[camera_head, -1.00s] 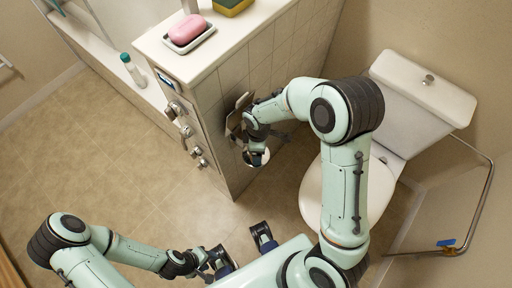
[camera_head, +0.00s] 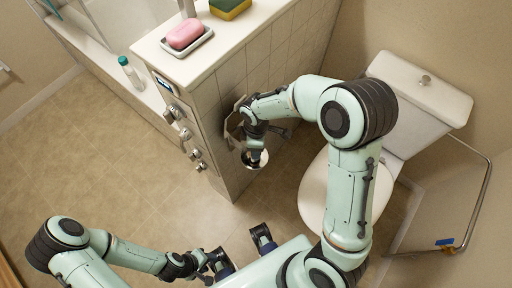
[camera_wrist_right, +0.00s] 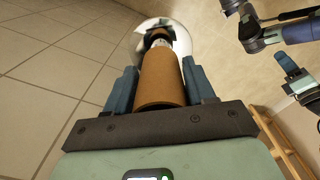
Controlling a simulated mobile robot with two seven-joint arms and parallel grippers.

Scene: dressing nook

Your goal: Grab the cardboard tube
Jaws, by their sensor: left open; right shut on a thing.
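The cardboard tube (camera_wrist_right: 161,78) is a brown cylinder in the right wrist view, lying lengthwise between the two blue fingers of my right gripper (camera_wrist_right: 160,88). My right gripper is shut on it. A round whitish disc (camera_wrist_right: 178,33) and a dark fitting show past the tube's far end. In the head view my right gripper (camera_head: 254,146) is beside the tiled partition, near the white disc (camera_head: 262,159); I cannot make out the tube there. My left gripper (camera_head: 241,249) is open and empty, low in the head view, well apart from the tube.
The tiled partition (camera_head: 235,98) carries a pink soap (camera_head: 185,34) on a dish, a sponge (camera_head: 229,5) and metal knobs (camera_head: 185,133) on its end. A toilet (camera_head: 417,88) stands to the right with a metal rail (camera_head: 476,205) beyond. The floor (camera_head: 110,170) at left is clear.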

